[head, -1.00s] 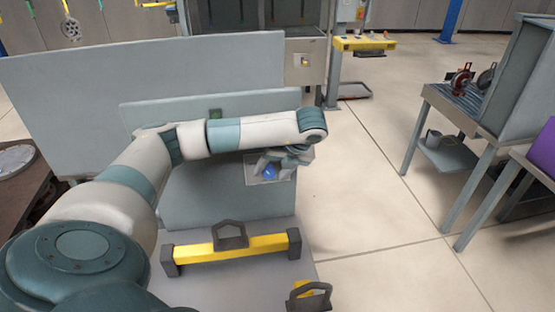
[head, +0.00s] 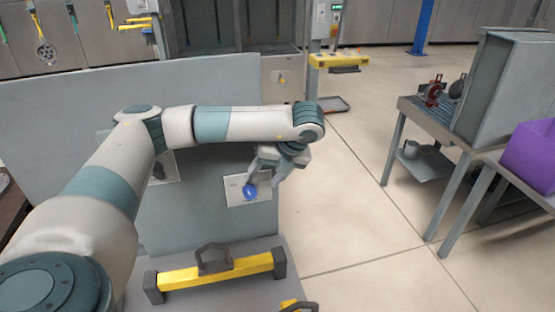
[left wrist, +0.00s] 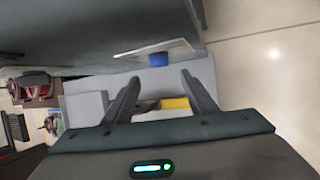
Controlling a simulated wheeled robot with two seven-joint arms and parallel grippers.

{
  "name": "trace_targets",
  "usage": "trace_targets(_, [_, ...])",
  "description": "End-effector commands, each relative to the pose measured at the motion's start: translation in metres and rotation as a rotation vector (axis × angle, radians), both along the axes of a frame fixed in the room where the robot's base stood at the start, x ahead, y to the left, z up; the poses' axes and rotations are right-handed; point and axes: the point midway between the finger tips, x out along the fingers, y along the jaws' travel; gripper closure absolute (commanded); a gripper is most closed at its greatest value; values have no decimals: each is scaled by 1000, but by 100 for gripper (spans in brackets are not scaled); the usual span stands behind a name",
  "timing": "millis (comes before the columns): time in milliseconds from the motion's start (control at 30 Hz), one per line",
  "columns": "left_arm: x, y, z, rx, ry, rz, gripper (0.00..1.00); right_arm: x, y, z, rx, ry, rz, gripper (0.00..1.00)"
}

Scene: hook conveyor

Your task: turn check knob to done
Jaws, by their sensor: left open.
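The blue check knob (head: 249,190) sits on a pale plate (head: 236,181) on the front of a grey panel (head: 205,215). My left gripper (head: 262,184) is just in front of and beside the knob, with its fingers pointing down toward the plate. In the left wrist view the fingers (left wrist: 160,84) are spread apart with nothing between them. The blue knob (left wrist: 158,59) shows beyond the fingertips, near the middle of the gap, apart from them. The marks on the plate are too small to read. My right gripper is not in view.
A yellow bar with dark end blocks (head: 215,274) and a dark handle lies in front of the panel. At the right stand a grey table (head: 412,112) and a purple bin (head: 532,148). The floor between is clear.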

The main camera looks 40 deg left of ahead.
Motion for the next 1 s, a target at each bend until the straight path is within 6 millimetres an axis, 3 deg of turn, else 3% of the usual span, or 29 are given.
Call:
trace_targets(600, [2, -35, 61, 0, -2, -1, 48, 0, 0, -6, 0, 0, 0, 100])
trace_targets(1000, [1, -43, 75, 0, 0, 0, 48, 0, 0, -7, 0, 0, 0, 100])
